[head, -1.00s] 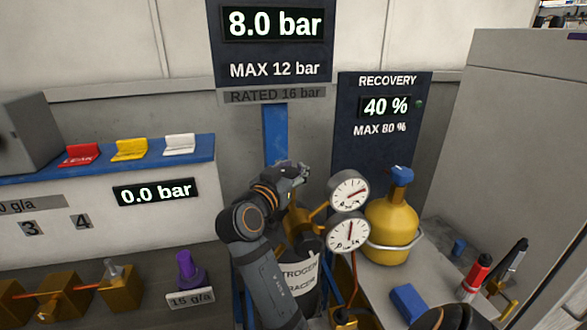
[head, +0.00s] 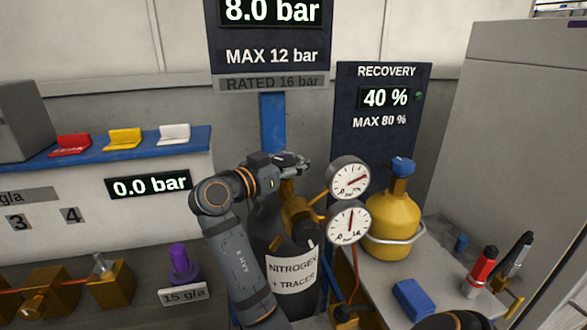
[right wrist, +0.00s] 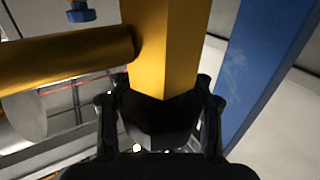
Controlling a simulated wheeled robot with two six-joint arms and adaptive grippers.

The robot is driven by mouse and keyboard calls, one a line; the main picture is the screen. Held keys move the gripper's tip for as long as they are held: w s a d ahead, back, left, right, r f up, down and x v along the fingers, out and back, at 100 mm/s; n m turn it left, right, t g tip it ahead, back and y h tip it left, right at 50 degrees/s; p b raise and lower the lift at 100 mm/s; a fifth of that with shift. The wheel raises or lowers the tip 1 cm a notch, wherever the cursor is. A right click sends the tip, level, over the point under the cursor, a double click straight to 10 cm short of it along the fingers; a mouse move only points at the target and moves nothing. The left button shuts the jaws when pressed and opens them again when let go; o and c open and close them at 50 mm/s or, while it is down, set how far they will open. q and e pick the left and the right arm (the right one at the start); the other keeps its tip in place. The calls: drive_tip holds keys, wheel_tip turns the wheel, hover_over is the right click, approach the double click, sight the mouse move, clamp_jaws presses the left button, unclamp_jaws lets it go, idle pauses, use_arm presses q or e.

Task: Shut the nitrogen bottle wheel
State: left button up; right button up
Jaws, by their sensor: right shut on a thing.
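The nitrogen bottle (head: 292,272) is dark with a white label and stands low in the middle of the head view. Its brass valve (head: 297,208) rises above it and also fills the top middle of the right wrist view (right wrist: 162,45). My right gripper (head: 290,164) is at the top of this valve. In the right wrist view its fingers (right wrist: 160,122) are on both sides of a dark part at the valve's end, which I take for the wheel (right wrist: 160,112). The head view hides the wheel behind the gripper. My left gripper is not in view.
Two round gauges (head: 348,222) sit close to the right of the valve. A yellow recovery cylinder (head: 393,225) stands on the grey bench at right. A blue post (head: 273,120) rises behind. A display (head: 267,12) reads 8.0 bar; another (head: 150,187) reads 0.0 bar.

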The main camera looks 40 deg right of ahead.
drive_tip(key=m+g+b, duration=0.1)
drive_tip(key=g, duration=0.1)
drive_tip(key=m+g, duration=0.1)
drive_tip(key=s+m+g+b, duration=0.1)
drive_tip(key=g, duration=0.1)
drive_tip(key=shift+f+m+g+y+b, duration=0.3)
drive_tip(key=shift+f, duration=0.05)
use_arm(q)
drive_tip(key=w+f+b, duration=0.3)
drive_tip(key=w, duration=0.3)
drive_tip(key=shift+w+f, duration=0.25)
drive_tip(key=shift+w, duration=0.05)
use_arm(e)
drive_tip(key=shift+s+a+r+m+g+y, duration=0.2)
drive_tip(key=shift+m+g+y, duration=0.3)
drive_tip(key=shift+m+g, duration=0.35)
drive_tip(key=shift+s+a+f+m+g+y, duration=0.1)
drive_tip(key=shift+s+m+g+y, duration=0.15)
drive_tip(key=shift+m+g+y, duration=0.6)
drive_tip(key=shift+s+a+r+m+g+y, duration=0.15)
drive_tip(key=shift+s+m+g, duration=0.2)
drive_tip(key=shift+g, duration=0.85)
drive_tip(key=shift+w+f, duration=0.1)
drive_tip(key=o, duration=1.1)
drive_tip(key=shift+d, duration=0.1)
drive_tip(key=shift+c, duration=0.2)
drive_tip(key=shift+o, duration=0.9)
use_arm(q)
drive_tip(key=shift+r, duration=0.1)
